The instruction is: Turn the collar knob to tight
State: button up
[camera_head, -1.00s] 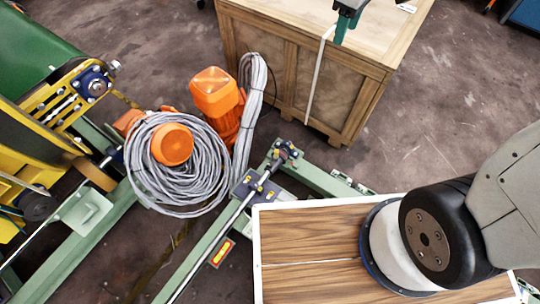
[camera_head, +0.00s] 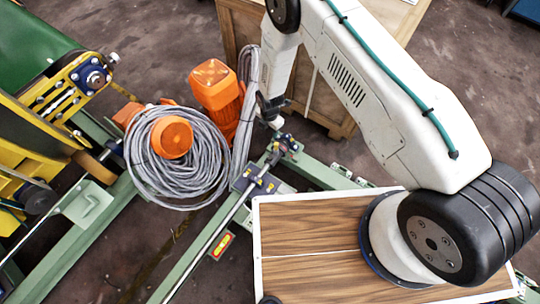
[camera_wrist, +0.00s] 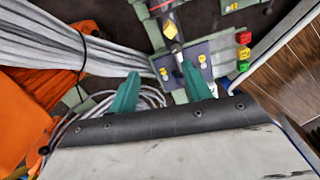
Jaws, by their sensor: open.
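A metal shaft with a dark collar (camera_wrist: 170,28) shows at the top of the wrist view. The collar bears a yellow spot and a red mark, and I take it for the collar knob. In the head view the collar end (camera_head: 285,144) sits at the top of the green frame. A bearing plate with yellow bolts (camera_wrist: 198,62) holds the shaft below it. My gripper (camera_wrist: 161,86) is open and empty. Its two green fingers point toward the plate and collar, apart from them as far as I can tell. The collar's exact setting is too small to read.
A coiled grey cable (camera_head: 180,160) and an orange motor (camera_head: 215,90) stand left of the shaft. A wooden crate (camera_head: 235,45) stands behind. Red, yellow and green blocks (camera_wrist: 244,52) lie right of the plate. My wood-topped base is at the lower right.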

jog(key=n, duration=0.2)
send_over(270, 157)
notch_tip(270, 157, down, 9)
jog(key=shift+r, duration=0.1)
notch_tip(270, 157, down, 6)
jog(key=shift+f, duration=0.75)
jog(key=c, duration=1)
